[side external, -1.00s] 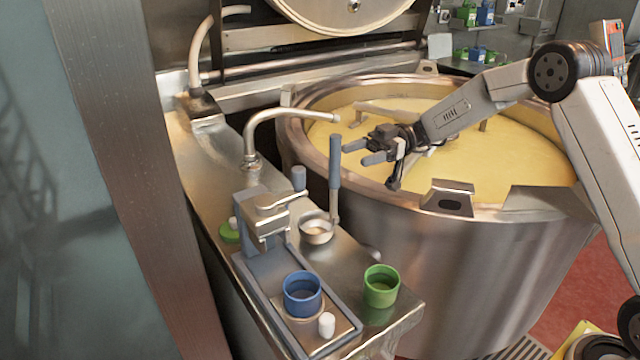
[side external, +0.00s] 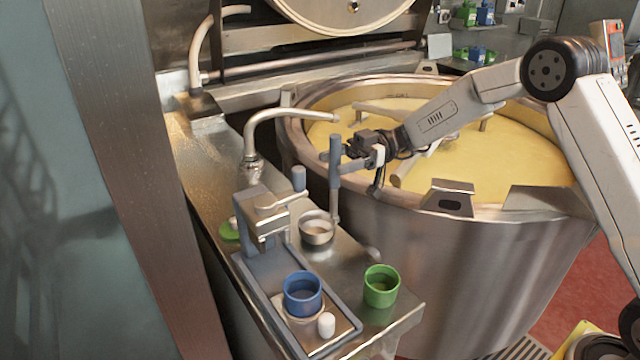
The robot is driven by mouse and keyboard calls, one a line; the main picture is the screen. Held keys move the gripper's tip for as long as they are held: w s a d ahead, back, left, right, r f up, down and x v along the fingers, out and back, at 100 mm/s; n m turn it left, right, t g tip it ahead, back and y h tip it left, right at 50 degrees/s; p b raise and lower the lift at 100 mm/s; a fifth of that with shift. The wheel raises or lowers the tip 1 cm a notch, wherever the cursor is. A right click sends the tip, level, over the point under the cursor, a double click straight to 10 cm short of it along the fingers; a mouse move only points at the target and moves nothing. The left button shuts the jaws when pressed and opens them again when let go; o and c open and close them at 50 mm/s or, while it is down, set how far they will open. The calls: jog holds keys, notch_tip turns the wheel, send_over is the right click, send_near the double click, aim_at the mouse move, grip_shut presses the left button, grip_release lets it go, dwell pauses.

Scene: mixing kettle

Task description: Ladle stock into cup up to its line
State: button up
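The ladle (side external: 318,231) stands on the steel side shelf with its metal bowl down and its blue-grey handle upright. My gripper (side external: 345,160) is at the upper handle, with its fingers around or beside it; I cannot tell whether they touch it or have closed. The big steel kettle (side external: 470,260) holds yellow stock (side external: 500,165). A blue cup (side external: 302,295) stands on the tray of a small clamp device. A green cup (side external: 381,287) stands on the shelf to its right. No fill line can be made out on either cup.
The clamp device (side external: 264,222) with its lever stands left of the ladle. A white cap (side external: 326,325) is beside the blue cup, and a green lid (side external: 230,231) lies behind the device. A curved pipe (side external: 285,113) arches over the kettle rim.

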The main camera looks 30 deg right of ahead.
grip_shut()
jog(key=shift+r, duration=3.05)
